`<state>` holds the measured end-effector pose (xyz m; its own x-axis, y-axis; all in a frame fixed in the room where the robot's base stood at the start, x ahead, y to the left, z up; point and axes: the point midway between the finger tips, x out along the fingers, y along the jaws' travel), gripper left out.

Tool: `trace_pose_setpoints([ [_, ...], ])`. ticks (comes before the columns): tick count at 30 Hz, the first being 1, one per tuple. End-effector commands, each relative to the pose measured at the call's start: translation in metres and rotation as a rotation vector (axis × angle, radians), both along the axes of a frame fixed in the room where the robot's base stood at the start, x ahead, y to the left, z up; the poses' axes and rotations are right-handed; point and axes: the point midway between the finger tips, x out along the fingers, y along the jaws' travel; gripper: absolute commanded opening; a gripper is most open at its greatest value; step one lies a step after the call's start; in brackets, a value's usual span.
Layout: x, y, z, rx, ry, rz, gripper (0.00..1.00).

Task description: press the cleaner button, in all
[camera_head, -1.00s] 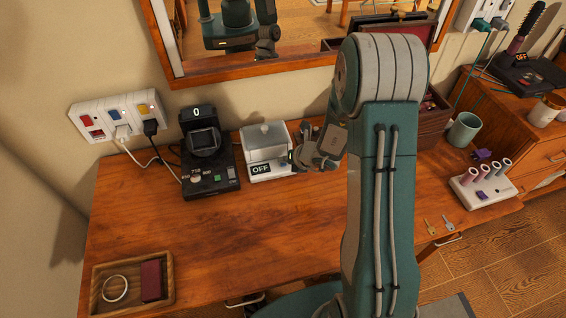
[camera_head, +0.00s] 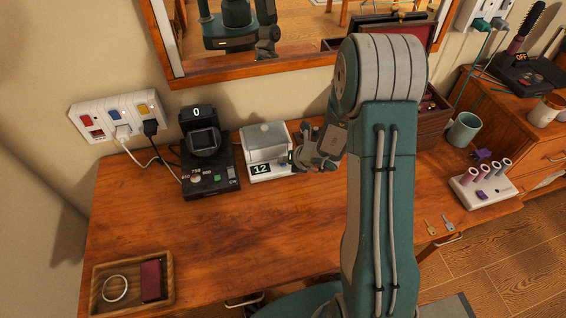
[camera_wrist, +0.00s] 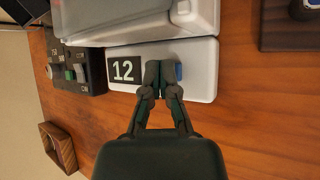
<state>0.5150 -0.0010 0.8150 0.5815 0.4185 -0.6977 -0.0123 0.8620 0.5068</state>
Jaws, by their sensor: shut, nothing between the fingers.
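The cleaner is a white box with a grey lid (camera_head: 265,137) on the desk in the head view. Its small display (camera_head: 261,169) reads 12, and the display also shows in the wrist view (camera_wrist: 124,70). A blue button (camera_wrist: 179,72) on its white front panel shows just right of my fingertips in the wrist view, partly hidden by them. My gripper (camera_wrist: 158,68) is shut and empty, its tips over the panel between the display and the button. In the head view my gripper (camera_head: 302,160) is at the cleaner's right front. Whether the tips touch the panel is unclear.
A black device with dials and a 0 display (camera_head: 207,160) stands left of the cleaner. A power strip (camera_head: 118,115) is on the wall. A wooden tray (camera_head: 133,282) lies at the front left. A jewellery box (camera_head: 432,125) is at the right. The desk's middle is clear.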

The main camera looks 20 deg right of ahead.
Motion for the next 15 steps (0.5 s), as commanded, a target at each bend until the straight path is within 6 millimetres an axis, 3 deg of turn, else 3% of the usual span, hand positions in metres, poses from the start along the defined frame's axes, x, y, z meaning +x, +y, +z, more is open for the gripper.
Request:
trace_pose_setpoints([
  [6, 0.0, 0.0, 0.012, -0.001, -0.001, 0.0, 0.0],
  [15, 0.0, 0.0, 0.013, 0.001, 0.0, -0.001, 0.0],
])
